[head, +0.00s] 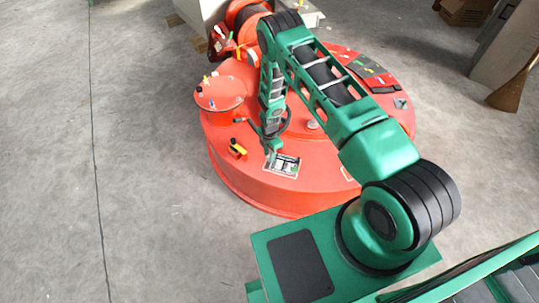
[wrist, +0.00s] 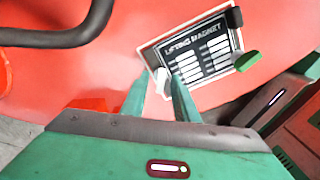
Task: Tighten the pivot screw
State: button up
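The red lifting magnet (head: 235,180) is a wide round disc on the floor. A dark nameplate lettered "LIFTING MAGNET" (wrist: 205,55) lies on its top; it also shows in the head view (head: 287,165). My gripper (wrist: 161,77) points down at the plate's left edge, its two green fingers apart. A small white piece (wrist: 161,82) shows between the fingertips; I cannot tell whether they grip it. In the head view my gripper (head: 271,158) is beside the plate. A black piece (wrist: 234,17) and a green piece (wrist: 247,61) sit at the plate's right edge. I cannot make out the pivot screw.
A yellow and black item (head: 237,148) lies on the magnet left of the plate. A raised red round cap (head: 220,92) carries small coloured pieces. A dark curved bar (wrist: 60,35) crosses the wrist view's upper left. Grey floor (head: 140,200) at left is clear.

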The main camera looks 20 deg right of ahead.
grip_shut()
jog(key=shift+m, duration=0.3)
jog(key=m, duration=0.3)
jog(key=shift+m, duration=0.3)
jog(key=m, duration=0.4)
jog(key=shift+w+m, duration=0.1)
jog(key=shift+m, duration=0.2)
jog(key=m, duration=0.5)
jog(key=shift+a+m, duration=0.1)
jog(key=shift+m, duration=0.2)
jog(key=m, duration=0.5)
jog(key=shift+w+r, duration=0.1)
jog(key=shift+w, duration=0.05)
jog(key=shift+m, duration=0.4)
